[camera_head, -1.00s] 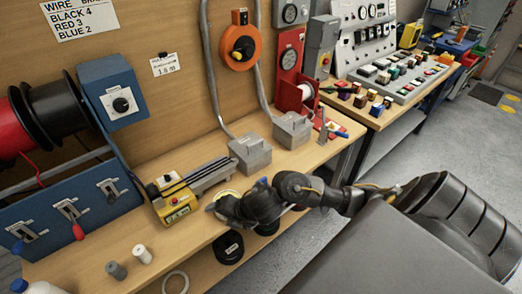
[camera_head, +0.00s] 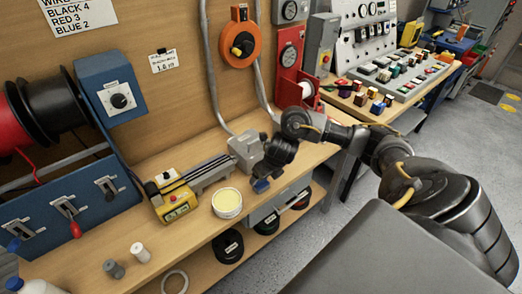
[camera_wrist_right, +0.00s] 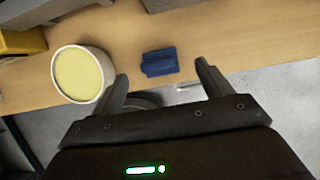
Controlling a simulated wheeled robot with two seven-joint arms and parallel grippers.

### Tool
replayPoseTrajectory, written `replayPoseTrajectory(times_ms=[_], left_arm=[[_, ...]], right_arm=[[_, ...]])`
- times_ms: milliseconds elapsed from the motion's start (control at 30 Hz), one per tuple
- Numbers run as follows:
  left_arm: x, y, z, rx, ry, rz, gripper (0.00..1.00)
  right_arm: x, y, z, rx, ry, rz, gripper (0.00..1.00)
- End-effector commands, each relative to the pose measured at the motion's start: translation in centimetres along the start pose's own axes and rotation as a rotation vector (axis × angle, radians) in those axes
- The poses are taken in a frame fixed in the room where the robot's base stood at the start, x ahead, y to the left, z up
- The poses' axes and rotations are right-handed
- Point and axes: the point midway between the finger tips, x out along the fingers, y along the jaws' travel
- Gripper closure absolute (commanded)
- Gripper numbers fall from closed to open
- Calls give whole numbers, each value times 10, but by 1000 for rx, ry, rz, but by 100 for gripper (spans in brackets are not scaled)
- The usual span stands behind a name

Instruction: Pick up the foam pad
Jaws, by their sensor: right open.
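A small dark blue block, which looks like the foam pad (camera_wrist_right: 160,63), lies on the wooden bench near its front edge. A bit of blue also shows below my gripper in the head view (camera_head: 261,186). My right gripper (camera_wrist_right: 162,74) is open, with one fingertip to each side of the block in the wrist view and nothing held. In the head view my right gripper (camera_head: 268,174) points down over the bench, right of a round white tub with a yellow top (camera_head: 227,202), and partly hides the block. My left gripper is not in view.
The white tub stands close left of the fingers in the wrist view (camera_wrist_right: 79,73). A yellow control box (camera_head: 176,206) with a rail and a grey metal box (camera_head: 248,150) stand behind. Black reels (camera_head: 229,246) sit on the shelf below.

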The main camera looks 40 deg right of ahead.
Motion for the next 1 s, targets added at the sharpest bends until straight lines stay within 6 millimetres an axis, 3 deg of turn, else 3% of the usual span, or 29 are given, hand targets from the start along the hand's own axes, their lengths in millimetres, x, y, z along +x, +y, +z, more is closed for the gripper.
replayPoseTrajectory(times_ms=[333,633,933,1000], left_arm=[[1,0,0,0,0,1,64],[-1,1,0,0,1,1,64],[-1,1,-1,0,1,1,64],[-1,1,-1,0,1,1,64]], right_arm=[[17,1,0,3,1,1,22],[58,1,1,3,1,0,22],[63,1,2,1,-1,-1,22],[63,1,1,1,-1,-1,30]])
